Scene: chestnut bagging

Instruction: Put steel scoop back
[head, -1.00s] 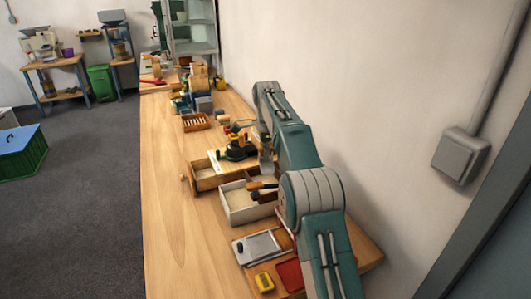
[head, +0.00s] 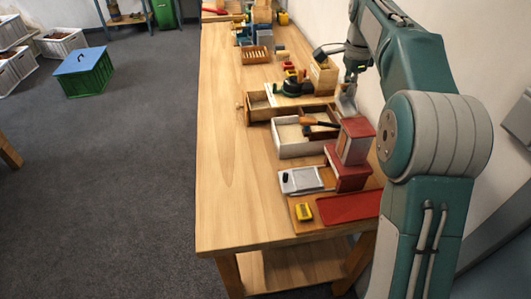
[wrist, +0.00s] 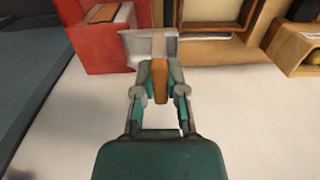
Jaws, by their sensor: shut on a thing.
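The steel scoop (head: 346,103) hangs below my gripper (head: 354,68) in the head view, at the wall side of the bench. In the wrist view my gripper (wrist: 160,88) is shut on the scoop's orange-brown handle (wrist: 160,78). The scoop's pale metal pan (wrist: 133,47) points away from the fingers, between a red block and wooden boxes. The pan appears just behind the red-and-grey stand (head: 352,148). I cannot tell whether it touches anything.
A white-lined open box (head: 292,150) with a wooden-handled tool stands left of the stand. An open wooden drawer (head: 258,115) and an upright wooden box (head: 322,77) lie farther back. The bench's left strip is clear.

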